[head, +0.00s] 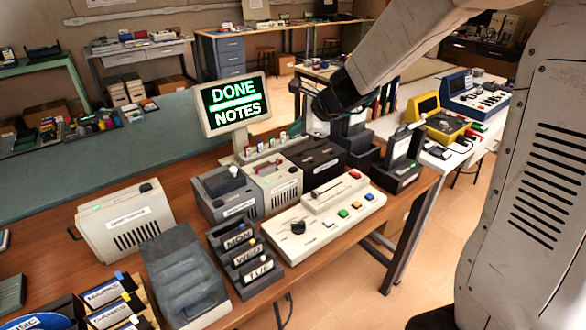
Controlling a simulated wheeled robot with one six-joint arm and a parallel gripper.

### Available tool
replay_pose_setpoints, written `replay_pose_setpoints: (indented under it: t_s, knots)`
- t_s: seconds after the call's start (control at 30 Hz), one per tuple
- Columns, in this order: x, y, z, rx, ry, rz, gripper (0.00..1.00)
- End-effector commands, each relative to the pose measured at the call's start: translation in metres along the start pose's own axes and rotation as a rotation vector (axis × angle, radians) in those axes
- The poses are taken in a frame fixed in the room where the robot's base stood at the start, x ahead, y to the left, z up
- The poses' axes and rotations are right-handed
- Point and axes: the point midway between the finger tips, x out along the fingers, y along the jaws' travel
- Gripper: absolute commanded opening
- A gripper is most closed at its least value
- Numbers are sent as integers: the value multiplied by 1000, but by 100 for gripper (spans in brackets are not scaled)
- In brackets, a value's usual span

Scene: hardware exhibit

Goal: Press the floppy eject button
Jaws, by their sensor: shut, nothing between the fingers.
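My gripper (325,112) is above the back of the wooden table, shut and empty, its fingertips small and dark against the clutter. Below it stands a row of box-shaped devices: a grey one (226,204), a beige one (280,195) and a black one (323,169). I cannot tell which part is the floppy eject button. My gripper appears apart from these devices.
A monitor (235,104) reading "DONE NOTES" stands behind the row. Labelled holders (240,262), a grey ribbed case (185,285) and a beige case (126,222) fill the front left. A black stand (398,172) is at the right end. Yellow and blue devices stand on a white table beyond.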

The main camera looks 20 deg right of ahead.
Motion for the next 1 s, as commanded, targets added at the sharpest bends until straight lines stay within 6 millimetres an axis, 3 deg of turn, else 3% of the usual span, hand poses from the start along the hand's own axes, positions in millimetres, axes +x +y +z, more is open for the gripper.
replay_pose_setpoints:
  t_s: [0.5, 1.0]
  knots:
    - [9, -4, -8, 56, 11, -15, 0]
    - [52, 30, -38, 56, 12, -12, 0]
